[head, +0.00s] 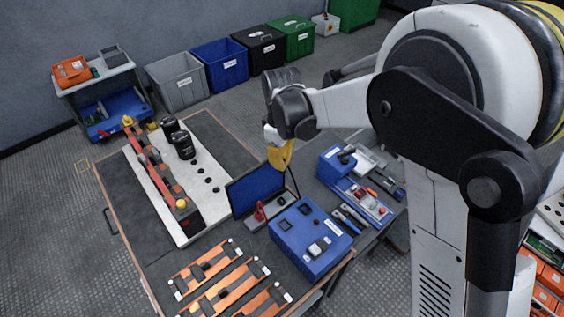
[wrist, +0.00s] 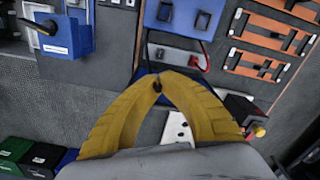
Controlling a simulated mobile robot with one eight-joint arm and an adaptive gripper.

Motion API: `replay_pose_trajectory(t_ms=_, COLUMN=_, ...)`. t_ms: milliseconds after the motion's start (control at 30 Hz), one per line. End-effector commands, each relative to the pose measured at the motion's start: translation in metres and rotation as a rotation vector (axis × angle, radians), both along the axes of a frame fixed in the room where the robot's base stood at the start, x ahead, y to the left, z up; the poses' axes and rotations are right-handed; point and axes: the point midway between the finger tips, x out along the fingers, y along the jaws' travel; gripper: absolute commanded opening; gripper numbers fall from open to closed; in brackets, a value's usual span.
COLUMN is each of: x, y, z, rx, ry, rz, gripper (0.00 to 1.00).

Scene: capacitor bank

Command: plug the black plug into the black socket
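My gripper's yellow fingers (head: 281,156) hang above the bench, behind and above the blue box. In the wrist view the fingers (wrist: 158,80) come together at their tips. A small black piece, apparently the black plug (wrist: 157,87), is pinched between them. A thin dark cable runs from the fingertips down toward the bench in the head view. A grey panel (wrist: 177,56) with small fittings and a red curved lead lies between the dark-screened monitor and the blue box. I cannot clearly tell which fitting is the black socket; a small dark one (head: 282,200) shows there.
The blue box (head: 300,250) has dark square inserts on top. Orange busbars (head: 215,290) lie at the bench's front. A white plate (head: 188,235) carries black capacitors (head: 184,147) and a red bar at left. A tool tray (head: 360,200) lies right. Bins stand behind.

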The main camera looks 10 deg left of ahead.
Motion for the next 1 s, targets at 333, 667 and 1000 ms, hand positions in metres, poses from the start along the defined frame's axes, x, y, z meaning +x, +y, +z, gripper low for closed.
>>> replay_pose_trajectory(t_ms=333, x=0.000, y=0.000, z=-0.024, rx=0.000, ry=0.000, rz=0.000, gripper=0.00)
replay_pose_trajectory(t_ms=667, x=0.000, y=0.000, z=-0.046, rx=0.000, ry=0.000, rz=0.000, gripper=0.00)
replay_pose_trajectory(t_ms=1000, x=0.000, y=0.000, z=-0.068, rx=0.000, ry=0.000, rz=0.000, gripper=0.00)
